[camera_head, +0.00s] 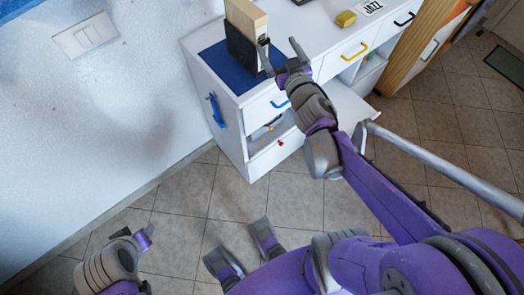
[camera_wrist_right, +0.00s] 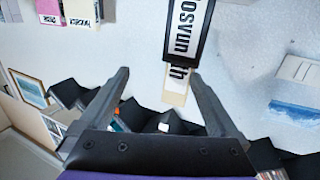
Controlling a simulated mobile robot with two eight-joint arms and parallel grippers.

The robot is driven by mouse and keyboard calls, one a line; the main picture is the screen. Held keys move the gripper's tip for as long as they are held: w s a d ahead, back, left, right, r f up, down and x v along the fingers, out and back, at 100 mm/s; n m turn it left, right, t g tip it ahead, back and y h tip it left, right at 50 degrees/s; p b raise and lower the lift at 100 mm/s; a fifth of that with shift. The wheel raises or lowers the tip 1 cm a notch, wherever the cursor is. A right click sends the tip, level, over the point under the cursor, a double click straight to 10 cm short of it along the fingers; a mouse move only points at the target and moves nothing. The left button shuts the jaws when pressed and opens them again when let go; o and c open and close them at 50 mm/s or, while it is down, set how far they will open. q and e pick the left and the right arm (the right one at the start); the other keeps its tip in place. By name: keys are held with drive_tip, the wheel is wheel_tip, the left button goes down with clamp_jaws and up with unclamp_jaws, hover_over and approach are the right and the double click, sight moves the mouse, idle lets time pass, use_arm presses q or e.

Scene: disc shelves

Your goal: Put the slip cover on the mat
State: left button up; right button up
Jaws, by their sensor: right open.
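The blue mat (camera_head: 215,62) lies on the left end of the white cabinet top. A black slip cover (camera_head: 240,47) stands upright on or just over the mat, with a cream-tan box (camera_head: 246,18) sticking out of its top. My right gripper (camera_head: 281,56) is open beside the slip cover, on its right.
On the cabinet top, a yellow object (camera_head: 346,18) and a white card reading JAZZ (camera_head: 370,7) lie farther right. The cabinet front has drawers with coloured handles, including a blue one (camera_head: 280,104), and a lower opening. A white wall (camera_head: 100,110) is at the left.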

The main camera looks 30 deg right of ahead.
drive_tip(key=s+a+f+n+g+y, duration=0.2)
drive_tip(key=s+a+f+g+y, duration=0.2)
drive_tip(key=s+a+f+g, duration=0.8)
drive_tip(key=s+a+f, duration=0.3)
drive_tip(key=s+a, duration=0.2)
drive_tip(key=shift+s+f+n+y, duration=0.15)
drive_tip(key=shift+s+n+y, duration=0.15)
drive_tip(key=shift+n, duration=0.1)
